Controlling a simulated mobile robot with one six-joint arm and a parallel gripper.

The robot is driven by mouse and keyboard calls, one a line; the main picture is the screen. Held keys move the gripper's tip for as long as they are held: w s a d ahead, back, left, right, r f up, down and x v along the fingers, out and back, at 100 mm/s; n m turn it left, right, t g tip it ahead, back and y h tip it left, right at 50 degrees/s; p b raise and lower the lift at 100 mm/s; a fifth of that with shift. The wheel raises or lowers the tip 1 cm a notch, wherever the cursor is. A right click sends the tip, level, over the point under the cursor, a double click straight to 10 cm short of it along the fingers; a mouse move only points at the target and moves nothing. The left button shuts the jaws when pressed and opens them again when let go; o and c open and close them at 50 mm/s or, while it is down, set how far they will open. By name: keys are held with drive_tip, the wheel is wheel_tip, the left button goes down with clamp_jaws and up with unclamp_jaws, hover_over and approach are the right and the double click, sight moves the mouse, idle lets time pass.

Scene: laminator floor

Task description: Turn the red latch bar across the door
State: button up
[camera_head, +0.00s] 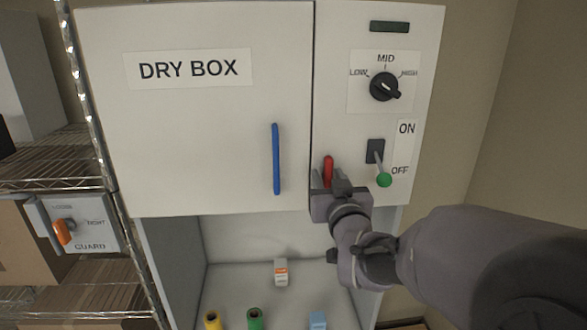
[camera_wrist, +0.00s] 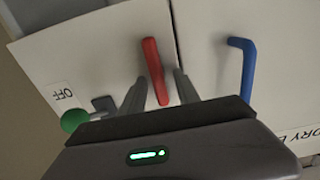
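The red latch bar (camera_head: 328,168) stands upright on the right-hand panel of the dry box, just right of the door seam. The white door (camera_head: 190,125) is flush with that panel and has a blue vertical handle (camera_head: 276,158). My gripper (camera_head: 329,180) is at the lower part of the bar, coming from below right. In the wrist view the red bar (camera_wrist: 152,62) lies between my two spread fingers, with gaps visible on both sides. The blue handle (camera_wrist: 245,68) shows to the right there. The bar's lower end is partly hidden in the head view.
A switch with a green knob (camera_head: 384,180) sits close right of my gripper, at OFF. A black dial (camera_head: 384,87) is above it. An open bay below holds yellow and green spools (camera_head: 255,318) and small boxes. A wire rack (camera_head: 45,170) stands left.

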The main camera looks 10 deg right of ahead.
drive_tip(key=shift+w+d, duration=0.2)
drive_tip(key=shift+s+a, duration=0.1)
drive_tip(key=shift+c, duration=0.9)
clamp_jaws()
